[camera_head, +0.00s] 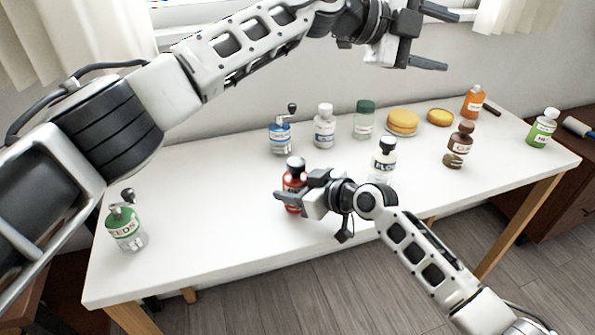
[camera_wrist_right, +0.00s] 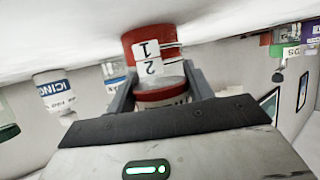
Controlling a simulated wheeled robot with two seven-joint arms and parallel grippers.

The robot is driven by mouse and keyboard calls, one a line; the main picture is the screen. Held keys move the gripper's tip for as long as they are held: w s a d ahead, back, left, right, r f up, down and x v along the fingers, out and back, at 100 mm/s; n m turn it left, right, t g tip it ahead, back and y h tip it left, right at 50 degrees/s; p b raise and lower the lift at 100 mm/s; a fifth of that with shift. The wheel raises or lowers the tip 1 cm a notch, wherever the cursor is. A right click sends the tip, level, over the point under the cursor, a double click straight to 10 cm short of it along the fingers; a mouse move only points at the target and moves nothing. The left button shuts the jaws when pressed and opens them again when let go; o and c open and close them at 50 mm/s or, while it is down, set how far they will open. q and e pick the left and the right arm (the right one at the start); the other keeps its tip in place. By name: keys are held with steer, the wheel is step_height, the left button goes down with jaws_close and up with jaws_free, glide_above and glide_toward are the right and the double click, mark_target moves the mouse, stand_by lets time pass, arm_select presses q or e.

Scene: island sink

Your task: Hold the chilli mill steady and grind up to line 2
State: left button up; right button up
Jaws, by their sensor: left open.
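The red chilli mill (camera_head: 293,182) stands upright on the white table near its front middle, with a dark knob on top. In the right wrist view the chilli mill (camera_wrist_right: 148,40) appears upside down, with a white label marked 1 and 2. My right gripper (camera_head: 290,197) has its fingers on both sides of the mill's body and looks shut on it; the fingers hide part of the mill. The fill level inside is not clear. My left gripper (camera_head: 440,40) is open and empty, raised high above the back of the table, far from the mill.
A blue crank mill (camera_head: 281,138), a white jar (camera_head: 324,128) and a green-lidded jar (camera_head: 364,120) stand behind. A green seeds mill (camera_head: 125,230) is at front left. A black-capped bottle (camera_head: 384,158) and brown bottle (camera_head: 460,146) stand right. The left-centre table is clear.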

steer(key=o, duration=0.5)
